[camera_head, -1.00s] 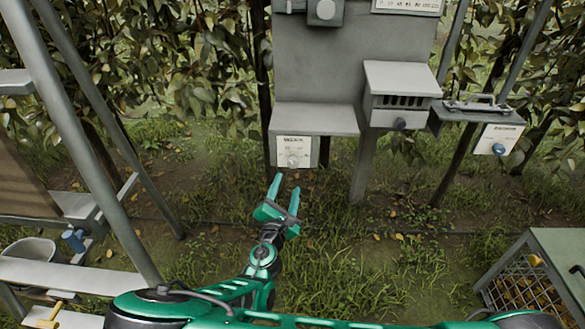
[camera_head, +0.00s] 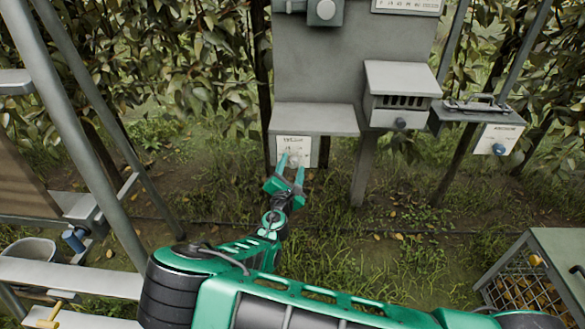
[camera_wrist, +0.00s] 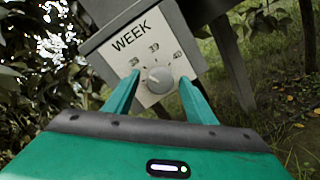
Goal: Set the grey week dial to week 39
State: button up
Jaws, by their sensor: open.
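The grey week dial (camera_wrist: 158,80) is a round knob on a white plate (camera_wrist: 150,42) marked WEEK, with three small numbers in an arc above it. The numbers are small and I cannot tell surely which one the dial points to. In the head view the plate (camera_head: 287,141) hangs under a grey ledge, and my fingers partly cover the dial. My gripper (camera_head: 293,160) is open in front of it. In the wrist view one fingertip is left of the dial and the other right of it, with gaps showing; I cannot tell whether they reach past its face.
A grey slotted box (camera_head: 401,117) with a knob stands right of the plate, and a panel with a blue knob (camera_head: 498,149) is farther right. A metal frame (camera_head: 92,140) stands at left. A mesh-sided crate (camera_head: 535,285) is at lower right. Grass lies below the plate.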

jog(key=shift+c, duration=0.6)
jog(key=c, duration=0.9)
jog(key=m, duration=0.5)
jog(key=shift+d+g, duration=0.1)
jog(key=shift+g, duration=0.2)
jog(key=shift+m+g+y, duration=0.3)
jog(key=shift+m+y, duration=0.1)
jog(key=shift+m, duration=1.7)
jog(key=shift+s+d+f, duration=0.1)
